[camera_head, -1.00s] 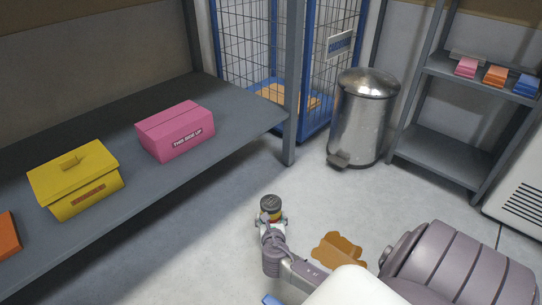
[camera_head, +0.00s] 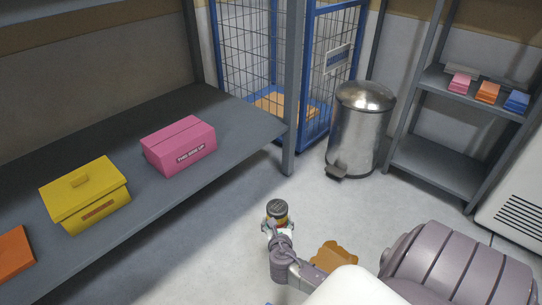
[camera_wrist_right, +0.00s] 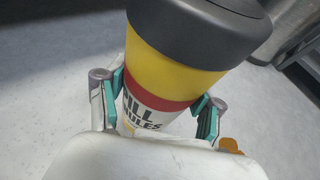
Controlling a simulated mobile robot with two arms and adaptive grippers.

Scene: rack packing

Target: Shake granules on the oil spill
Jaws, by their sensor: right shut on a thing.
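My right gripper (camera_head: 279,224) is shut on the granules shaker (camera_head: 277,208), a yellow, red and white canister with a dark grey cap. The right wrist view shows the canister (camera_wrist_right: 172,68) between the two teal finger pads, its printed label partly hidden by the gripper (camera_wrist_right: 162,110). The oil spill (camera_head: 338,256) is a flat brown patch on the floor, right of the gripper and partly hidden by my arm. A small bit of brown (camera_wrist_right: 229,145) shows at the lower right of the wrist view. My left gripper is not in view.
A grey shelf (camera_head: 225,122) on the left holds a yellow box (camera_head: 88,198), a pink box (camera_head: 180,147) and an orange box (camera_head: 13,252). A metal pedal bin (camera_head: 357,130), a blue wire cage (camera_head: 330,85) and a rack (camera_head: 430,160) stand behind. Floor between is clear.

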